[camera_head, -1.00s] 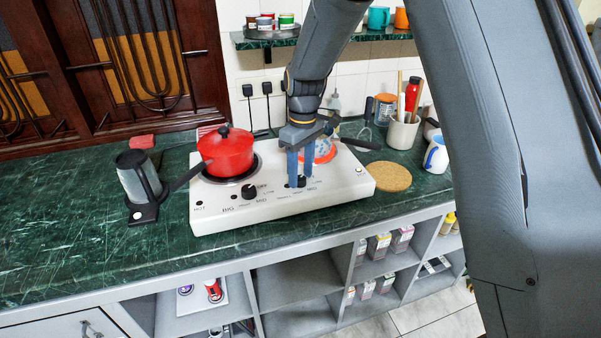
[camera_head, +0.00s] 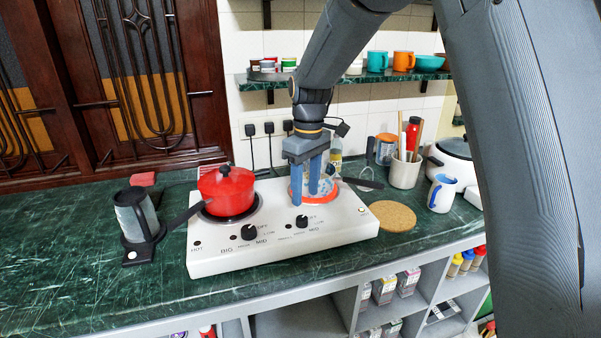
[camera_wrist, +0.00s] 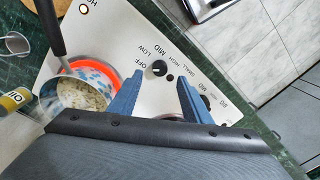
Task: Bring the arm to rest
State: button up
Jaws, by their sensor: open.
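My gripper (camera_head: 305,198) is open and empty, its two blue fingers pointing down above the white two-burner stove (camera_head: 228,262). In the head view the fingers partly cover the pan (camera_head: 325,184) on the right burner. In the wrist view the fingertips (camera_wrist: 160,82) are apart, with a black knob (camera_wrist: 157,68) between and beyond them. That view also shows the pan (camera_wrist: 85,95), with pale contents and a dark handle, on a glowing orange-red ring (camera_wrist: 92,68). A lit indicator (camera_wrist: 83,9) shows at the stove's corner.
A red lidded pot (camera_head: 227,188) stands on the left burner. A dark grey jug-like item (camera_head: 137,215) is left of the stove. A cork mat (camera_head: 388,216), a utensil holder (camera_head: 404,172) and a mug (camera_head: 441,193) are at right. A shelf (camera_head: 350,79) with cups is above.

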jog(key=s+d+f+m, duration=0.2)
jog(key=s+d+m, duration=0.3)
jog(key=s+d, duration=0.3)
jog(key=s+d+f+m+t, duration=0.1)
jog(key=s+d+f+m, duration=0.2)
jog(key=s+d, duration=0.5)
jog(key=s+m, duration=0.1)
jog(key=s, duration=0.6)
jog(key=shift+s+d+m, duration=0.15)
jog(key=shift+d+m, duration=0.05)
jog(key=shift+m, duration=0.2)
